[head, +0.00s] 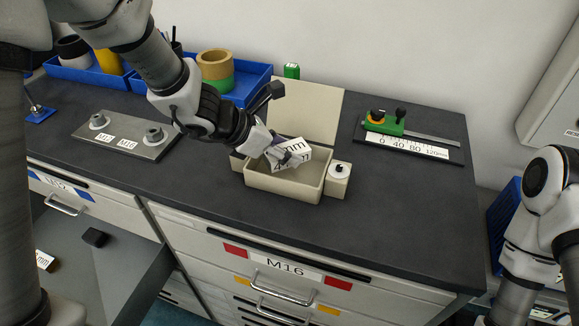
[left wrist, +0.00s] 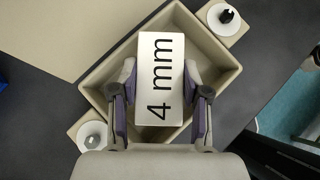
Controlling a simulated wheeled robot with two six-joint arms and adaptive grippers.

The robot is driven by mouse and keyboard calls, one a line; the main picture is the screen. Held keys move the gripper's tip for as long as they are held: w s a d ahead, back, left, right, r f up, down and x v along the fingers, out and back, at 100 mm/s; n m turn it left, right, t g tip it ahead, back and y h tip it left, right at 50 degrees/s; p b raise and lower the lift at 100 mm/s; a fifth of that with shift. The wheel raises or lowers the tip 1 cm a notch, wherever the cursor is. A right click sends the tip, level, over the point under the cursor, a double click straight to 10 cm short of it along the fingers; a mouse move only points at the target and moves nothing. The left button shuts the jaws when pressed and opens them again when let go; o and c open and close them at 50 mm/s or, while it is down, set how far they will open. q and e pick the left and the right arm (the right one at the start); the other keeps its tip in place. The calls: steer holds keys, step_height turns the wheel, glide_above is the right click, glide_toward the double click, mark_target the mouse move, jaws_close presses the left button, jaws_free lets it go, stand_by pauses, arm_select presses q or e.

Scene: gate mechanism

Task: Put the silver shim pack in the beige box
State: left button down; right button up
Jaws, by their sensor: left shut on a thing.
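The silver shim pack (head: 303,157) is a small block with a pale face marked "4 mm". In the left wrist view the pack (left wrist: 160,50) sits between the two fingers. My left gripper (head: 286,158) is shut on it and holds it tilted over the open beige box (head: 282,190). In the left wrist view the beige box (left wrist: 215,47) surrounds the pack on all sides. The pack's lower end and any contact with the box floor are hidden. My right arm shows at the right edge, but its gripper is out of view.
A beige panel (head: 308,110) stands behind the box, and a white round knob (head: 339,171) is at its right. A green-handled gauge (head: 405,135) lies at the right. A metal plate (head: 125,138) and blue trays (head: 250,82) are at the left. An open drawer (head: 125,265) holds other blocks.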

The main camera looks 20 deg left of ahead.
mark_target(288, 173)
arm_select(q)
steer(key=f, duration=0.3)
steer(key=shift+w+d+f, duration=0.25)
steer(key=shift+w+d, duration=0.1)
steer(key=shift+d+f, duration=0.1)
steer(key=shift+f, duration=0.15)
steer(key=shift+s+r, duration=0.15)
steer(key=shift+s, duration=0.1)
steer(key=shift+a+f+b, duration=0.25)
steer(key=shift+b, duration=0.25)
steer(key=c, duration=0.8)
jaws_free()
steer(key=shift+d, duration=0.15)
arm_select(e)
steer(key=shift+w+d+f, duration=0.1)
steer(key=shift+d+f, duration=0.2)
steer(key=shift+f, duration=0.3)
arm_select(q)
steer(key=shift+r, duration=0.1)
